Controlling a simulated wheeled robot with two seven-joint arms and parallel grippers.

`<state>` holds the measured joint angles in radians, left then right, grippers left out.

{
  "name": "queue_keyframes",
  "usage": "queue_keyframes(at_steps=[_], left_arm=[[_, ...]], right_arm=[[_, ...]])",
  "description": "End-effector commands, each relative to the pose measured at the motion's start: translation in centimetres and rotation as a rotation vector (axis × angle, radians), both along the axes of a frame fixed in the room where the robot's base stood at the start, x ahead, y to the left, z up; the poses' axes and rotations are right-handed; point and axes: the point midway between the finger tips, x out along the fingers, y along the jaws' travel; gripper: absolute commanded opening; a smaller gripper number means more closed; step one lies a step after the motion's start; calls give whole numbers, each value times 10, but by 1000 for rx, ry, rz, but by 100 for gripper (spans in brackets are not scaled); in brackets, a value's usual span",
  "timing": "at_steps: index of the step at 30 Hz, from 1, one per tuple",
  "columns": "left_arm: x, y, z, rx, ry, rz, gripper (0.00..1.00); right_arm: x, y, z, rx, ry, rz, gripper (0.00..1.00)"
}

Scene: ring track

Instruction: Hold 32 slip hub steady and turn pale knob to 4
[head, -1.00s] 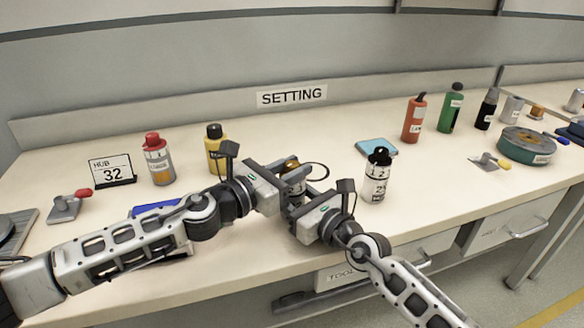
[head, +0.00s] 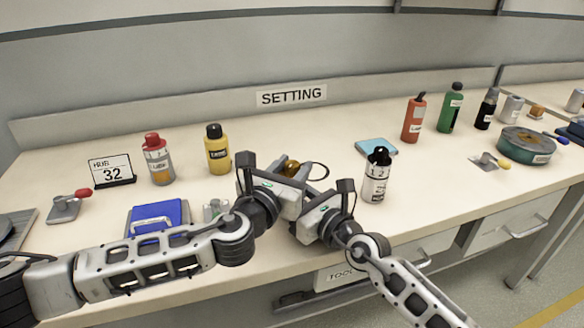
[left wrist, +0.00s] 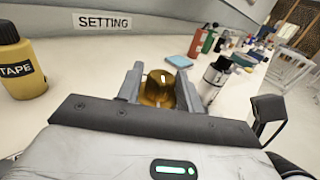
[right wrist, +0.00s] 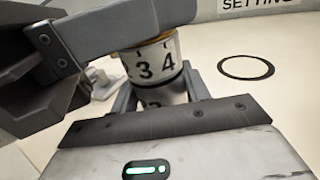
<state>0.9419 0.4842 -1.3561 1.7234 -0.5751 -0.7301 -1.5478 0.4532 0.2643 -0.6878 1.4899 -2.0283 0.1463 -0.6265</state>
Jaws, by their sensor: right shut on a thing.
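The hub stands on the bench between my grippers. Its brass-coloured top (left wrist: 158,92) has a white mark and also shows in the head view (head: 289,168). In the right wrist view, a pale ring (right wrist: 157,62) below the brass top shows 3 and 4, above a white lower body (right wrist: 163,97) with a partly hidden figure. My right gripper (right wrist: 160,100) is shut on the lower body; it is low and to the right in the head view (head: 296,205). My left gripper (left wrist: 160,90) has its fingers on either side of the top and looks open.
A "HUB 32" card (head: 112,171) stands at the left. A yellow bottle (head: 218,150), a blue box (head: 160,215) and a white black-capped bottle (head: 376,178) stand nearby. A "SETTING" sign (head: 291,95) is on the back ledge.

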Motion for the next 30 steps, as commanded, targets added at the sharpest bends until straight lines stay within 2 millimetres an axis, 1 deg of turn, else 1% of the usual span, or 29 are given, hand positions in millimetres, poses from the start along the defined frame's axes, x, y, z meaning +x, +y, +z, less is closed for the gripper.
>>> queue_keyframes(at_steps=[9,13,17,24,27,30], left_arm=[[0,0,0,0,0,-1,47],[-8,5,-1,0,2,-2,47],[-28,14,-2,0,3,-1,47],[-75,37,-2,0,3,-1,47],[-90,44,-1,0,2,0,47],[-100,50,-1,0,1,0,47]], right_arm=[[0,0,-1,-1,2,0,19],[0,0,-1,-2,1,-1,19],[0,0,-1,-2,1,-1,19],[0,0,-1,-2,1,-1,19],[0,0,-1,-2,1,-1,19],[0,0,-1,-2,1,-1,19]])
